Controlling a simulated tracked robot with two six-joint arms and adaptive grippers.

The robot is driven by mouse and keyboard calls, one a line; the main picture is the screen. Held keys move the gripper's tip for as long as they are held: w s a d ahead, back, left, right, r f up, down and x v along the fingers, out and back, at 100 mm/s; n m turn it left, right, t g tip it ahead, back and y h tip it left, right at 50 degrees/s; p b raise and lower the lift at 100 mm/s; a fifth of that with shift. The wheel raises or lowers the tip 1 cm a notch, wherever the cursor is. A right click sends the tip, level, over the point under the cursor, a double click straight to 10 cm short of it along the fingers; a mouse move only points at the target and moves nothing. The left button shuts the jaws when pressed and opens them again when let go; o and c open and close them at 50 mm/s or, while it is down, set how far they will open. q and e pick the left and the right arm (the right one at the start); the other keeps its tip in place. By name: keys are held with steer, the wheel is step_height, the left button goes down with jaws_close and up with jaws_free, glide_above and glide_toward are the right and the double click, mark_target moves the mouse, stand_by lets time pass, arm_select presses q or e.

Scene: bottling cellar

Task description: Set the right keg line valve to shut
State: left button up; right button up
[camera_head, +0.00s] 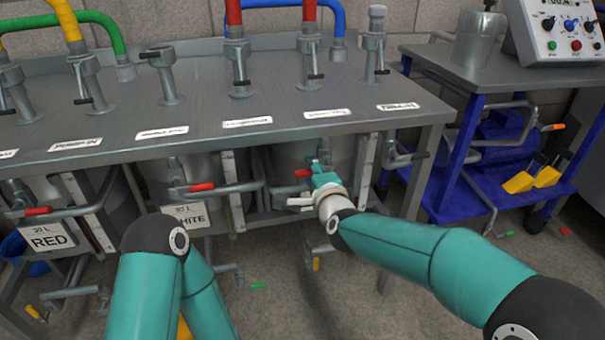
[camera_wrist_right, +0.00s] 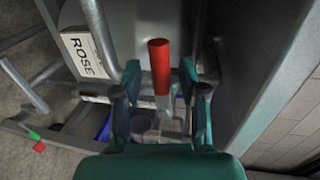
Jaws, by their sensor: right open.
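The right keg line valve has a red-handled lever (camera_head: 303,173) under the right part of the bench, where my right gripper partly hides it. My right gripper (camera_head: 322,174) is in front of this valve. In the right wrist view the red lever (camera_wrist_right: 160,66) stands between the two teal fingers, with visible gaps on both sides. The fingers are open and not closed on it. The valve body below the lever is mostly hidden by the gripper. A ROSE label (camera_wrist_right: 84,55) shows beside it. My left arm reaches down at the lower left; its gripper is out of view.
Similar red-handled valves stand at the WHITE keg (camera_head: 202,187) and the RED keg (camera_head: 38,210). The steel bench (camera_head: 290,95) with taps overhangs the valves. Pipes and a bench leg flank the gripper. A blue cart (camera_head: 470,130) stands right.

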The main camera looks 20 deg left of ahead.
steer(key=shift+s, duration=0.1)
steer(key=v, duration=1.1)
steer(key=shift+s+d, duration=0.25)
steer(key=shift+s, duration=0.1)
